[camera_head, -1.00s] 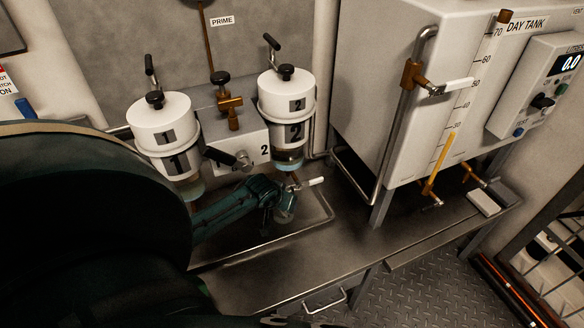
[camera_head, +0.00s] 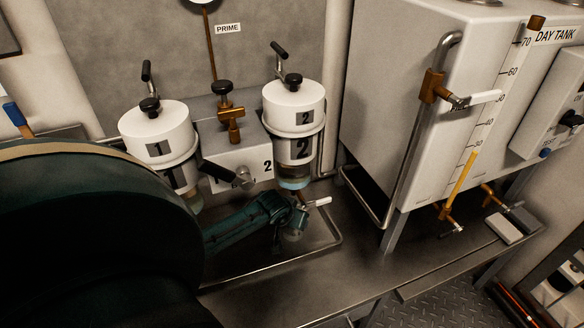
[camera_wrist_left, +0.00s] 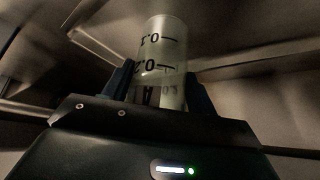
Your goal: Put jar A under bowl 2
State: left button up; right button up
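Bowl 2 (camera_head: 293,183) is the clear bowl with bluish liquid at the foot of the white filter housing marked 2 (camera_head: 295,108). My left gripper (camera_head: 291,218) is just below it, low over the tray. Jar A (camera_wrist_left: 161,62), a clear jar with black scale marks and a letter A, stands between the left fingers in the left wrist view, with a finger against each side. In the head view the jar (camera_head: 294,234) is small, partly hidden by the gripper, below bowl 2; whether it touches the tray I cannot tell. My right gripper is not in view.
A valve with a white lever (camera_head: 318,202) sits beside the gripper under bowl 2. Housing 1 (camera_head: 156,130) stands to the left, partly behind my arm. The tray rim (camera_head: 328,250) borders the area. The day tank (camera_head: 420,100) stands to the right.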

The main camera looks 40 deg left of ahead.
pick_arm(q)
jog(key=o, duration=0.4)
jog(key=shift+r, duration=0.2)
